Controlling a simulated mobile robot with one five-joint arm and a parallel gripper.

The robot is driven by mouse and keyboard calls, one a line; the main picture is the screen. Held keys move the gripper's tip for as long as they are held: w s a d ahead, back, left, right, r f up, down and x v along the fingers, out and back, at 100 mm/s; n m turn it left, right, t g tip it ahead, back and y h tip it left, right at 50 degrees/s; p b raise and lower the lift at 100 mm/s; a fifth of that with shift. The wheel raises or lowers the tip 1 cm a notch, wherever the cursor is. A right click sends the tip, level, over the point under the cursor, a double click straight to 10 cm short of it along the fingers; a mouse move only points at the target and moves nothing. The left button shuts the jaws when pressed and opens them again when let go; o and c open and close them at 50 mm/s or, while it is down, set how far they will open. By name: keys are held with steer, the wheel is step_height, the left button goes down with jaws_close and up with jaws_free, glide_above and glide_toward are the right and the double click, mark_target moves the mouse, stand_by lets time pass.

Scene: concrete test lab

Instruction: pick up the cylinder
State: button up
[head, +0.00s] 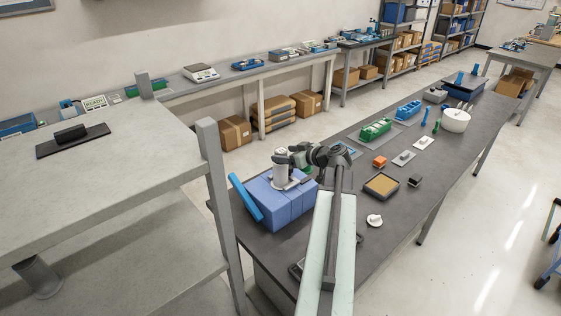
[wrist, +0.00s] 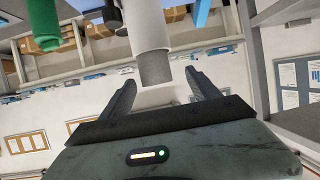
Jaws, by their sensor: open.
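A white cylinder with a grey end (head: 281,172) stands upright on a light plate on top of a blue box (head: 275,203). My gripper (head: 282,157) is at the cylinder's upper part in the head view. In the wrist view the cylinder (wrist: 150,30) comes in from the top edge, with its grey end between the tips of my two open fingers (wrist: 158,78). There is a visible gap on both sides, and the gripper holds nothing. The gripper partly hides the cylinder's top in the head view.
A blue bar (head: 245,197) leans at the box's left side. A green piece (wrist: 42,25) shows beside the cylinder in the wrist view. An orange block (head: 379,162), a brown-topped tray (head: 381,186) and a white round piece (head: 374,220) lie to the right on the dark table (head: 440,175).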

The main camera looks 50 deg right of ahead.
steer(key=x, duration=0.2)
steer(key=b+x, duration=0.1)
steer(key=x, duration=0.1)
steer(key=b+x, duration=0.1)
steer(key=x, duration=0.1)
steer(key=shift+w+d+f, duration=0.3)
steer(key=shift+d+f, duration=0.05)
steer(key=shift+s+r, duration=0.1)
steer(key=shift+r, duration=0.05)
jaws_close()
